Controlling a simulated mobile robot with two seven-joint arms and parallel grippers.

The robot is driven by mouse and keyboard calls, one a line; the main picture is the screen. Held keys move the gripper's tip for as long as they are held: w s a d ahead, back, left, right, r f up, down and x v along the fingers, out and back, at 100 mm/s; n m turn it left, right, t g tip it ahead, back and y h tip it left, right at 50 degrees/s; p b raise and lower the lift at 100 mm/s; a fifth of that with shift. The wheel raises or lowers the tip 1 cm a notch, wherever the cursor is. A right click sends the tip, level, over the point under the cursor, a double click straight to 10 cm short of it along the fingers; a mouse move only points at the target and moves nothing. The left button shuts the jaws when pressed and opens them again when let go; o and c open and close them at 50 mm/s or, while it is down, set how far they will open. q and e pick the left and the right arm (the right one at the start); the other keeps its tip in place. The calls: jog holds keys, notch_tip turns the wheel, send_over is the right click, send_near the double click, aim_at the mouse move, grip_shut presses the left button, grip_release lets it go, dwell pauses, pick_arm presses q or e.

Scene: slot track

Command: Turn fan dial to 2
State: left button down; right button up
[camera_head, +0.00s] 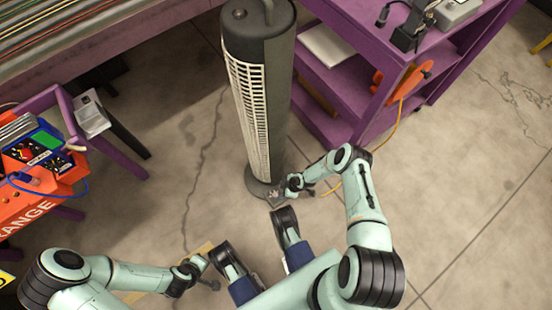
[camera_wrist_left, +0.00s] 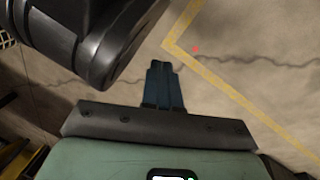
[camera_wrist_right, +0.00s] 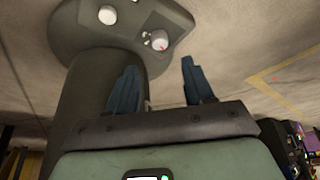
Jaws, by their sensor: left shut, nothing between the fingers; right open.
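The fan (camera_head: 262,90) is a tall grey tower with a light grille, standing on the floor on a round base (camera_head: 258,184). In the right wrist view its grey base (camera_wrist_right: 75,35) shows a pale round dial (camera_wrist_right: 159,40) with a small red mark, and another pale round knob (camera_wrist_right: 107,14). The dial's numbers are too small to read. My right gripper (camera_head: 278,193) is low beside the fan base. In the right wrist view its fingers (camera_wrist_right: 158,68) are open and empty, with the dial just beyond the gap. My left gripper (camera_wrist_left: 160,65) is shut and empty, away from the fan.
A purple shelf unit (camera_head: 340,75) stands right of the fan, with an orange disc (camera_head: 402,85) and cable. An orange box (camera_head: 40,195) with devices is at the left. Cracked concrete floor (camera_head: 460,190) is clear at the right.

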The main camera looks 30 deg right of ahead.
aim_at(275, 194)
jog(key=b+x, duration=0.3)
jog(key=x, duration=0.5)
jog(key=shift+f, duration=0.25)
pick_arm(q)
jog(key=s+a+f+g, duration=0.1)
jog(key=s+f+g, duration=0.2)
jog(key=s+f, duration=0.2)
jog(key=s, duration=0.3)
jog(key=shift+s+n+b, duration=0.2)
jog(key=shift+n+b, duration=0.1)
jog(key=shift+b, duration=0.05)
pick_arm(e)
jog(key=shift+w+a+f, duration=0.1)
jog(key=shift+f, duration=0.1)
jog(key=shift+c, duration=0.3)
grip_shut()
